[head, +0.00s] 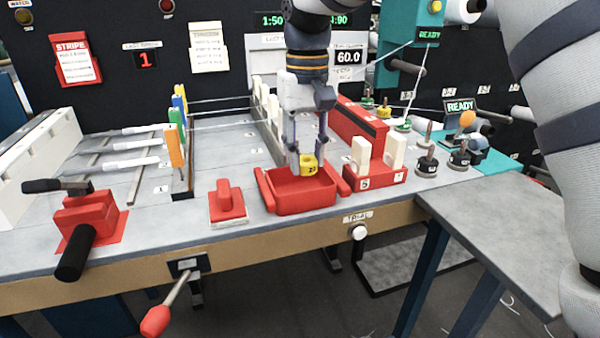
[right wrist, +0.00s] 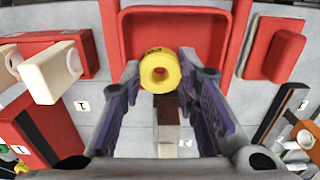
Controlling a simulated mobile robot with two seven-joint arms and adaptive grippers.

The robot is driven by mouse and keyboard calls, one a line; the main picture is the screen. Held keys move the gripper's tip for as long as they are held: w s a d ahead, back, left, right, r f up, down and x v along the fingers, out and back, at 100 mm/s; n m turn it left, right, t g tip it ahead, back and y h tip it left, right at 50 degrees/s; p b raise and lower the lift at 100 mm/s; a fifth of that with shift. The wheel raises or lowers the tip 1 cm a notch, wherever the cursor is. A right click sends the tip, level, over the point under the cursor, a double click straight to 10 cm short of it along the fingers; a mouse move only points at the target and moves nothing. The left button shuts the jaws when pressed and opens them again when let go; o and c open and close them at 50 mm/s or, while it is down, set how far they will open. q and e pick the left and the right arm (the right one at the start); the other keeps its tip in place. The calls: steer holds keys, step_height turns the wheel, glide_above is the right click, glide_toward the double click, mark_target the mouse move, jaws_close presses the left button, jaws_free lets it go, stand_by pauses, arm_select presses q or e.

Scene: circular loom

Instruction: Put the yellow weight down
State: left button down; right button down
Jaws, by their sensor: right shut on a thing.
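The yellow weight (head: 309,165) is a small yellow ring with a dark mark, held between the fingertips of my right gripper (head: 308,160). The gripper points down over the red tray (head: 303,203). In the right wrist view the weight (right wrist: 174,74) shows its round hole, between the two fingers (right wrist: 163,88), with the red tray (right wrist: 215,45) behind it. I cannot tell whether the weight touches the tray's floor. My left gripper is out of view.
A red block with a handle (head: 228,203) stands left of the tray. A red stand with white pegs (head: 376,182) is close on its right. Several dark weights (head: 427,165) stand further right. Bare grey table (head: 150,225) lies to the left.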

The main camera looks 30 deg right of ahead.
steer(key=f, duration=0.2)
steer(key=a+f, duration=0.1)
steer(key=shift+w+f, duration=0.35)
steer(key=shift+f, duration=0.05)
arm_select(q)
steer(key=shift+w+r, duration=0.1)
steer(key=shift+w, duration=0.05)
arm_select(e)
steer(key=shift+d+f, duration=0.1)
steer(key=shift+f, duration=0.05)
steer(key=shift+f, duration=0.15)
steer(key=c, duration=1.5)
jaws_free()
